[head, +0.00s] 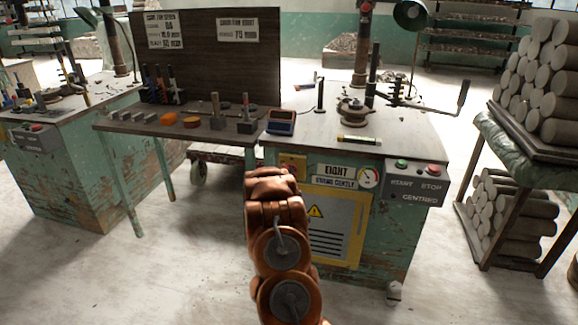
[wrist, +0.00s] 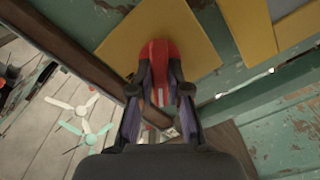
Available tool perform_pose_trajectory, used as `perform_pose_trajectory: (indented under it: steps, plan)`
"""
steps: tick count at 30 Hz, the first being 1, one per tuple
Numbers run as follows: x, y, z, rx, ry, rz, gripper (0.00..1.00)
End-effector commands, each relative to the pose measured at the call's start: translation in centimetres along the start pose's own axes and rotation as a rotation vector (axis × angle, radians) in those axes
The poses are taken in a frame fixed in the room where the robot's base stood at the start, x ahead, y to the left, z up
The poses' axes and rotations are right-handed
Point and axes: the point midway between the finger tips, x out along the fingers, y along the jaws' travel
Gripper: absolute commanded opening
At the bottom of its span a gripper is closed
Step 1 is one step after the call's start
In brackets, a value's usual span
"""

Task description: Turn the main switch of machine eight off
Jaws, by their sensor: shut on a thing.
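Machine eight (head: 300,196) is a worn green bench with a sign reading EIGHT (head: 338,170) on its front. The main switch is a red handle (wrist: 157,52) on a yellow plate (wrist: 118,45) in the wrist view. The plate also shows in the head view (head: 294,161), left of the sign, partly covered by my arm. My gripper (wrist: 160,93) is shut on the red handle, with one finger on each side of it. In the head view my arm hides the fingers and the handle. I cannot tell the switch's marked position.
A box with START and STOP buttons (head: 415,182) sits at the bench's right front corner. A gauge (head: 368,177) is right of the sign. A wooden side shelf with tools (head: 180,130) adjoins on the left. A rack of clay logs (head: 515,150) stands right. The floor in front is clear.

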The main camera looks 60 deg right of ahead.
Motion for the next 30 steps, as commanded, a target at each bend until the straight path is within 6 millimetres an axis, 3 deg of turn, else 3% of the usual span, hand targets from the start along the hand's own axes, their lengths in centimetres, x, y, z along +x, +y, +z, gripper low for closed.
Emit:
perform_pose_trajectory:
  steps: [15, 30]
  plan:
    - [-0.04, 0.10, -0.27, -0.454, 0.001, -0.003, 0.00]
    - [-0.02, -0.16, 0.01, -0.652, 0.001, -0.001, 0.00]
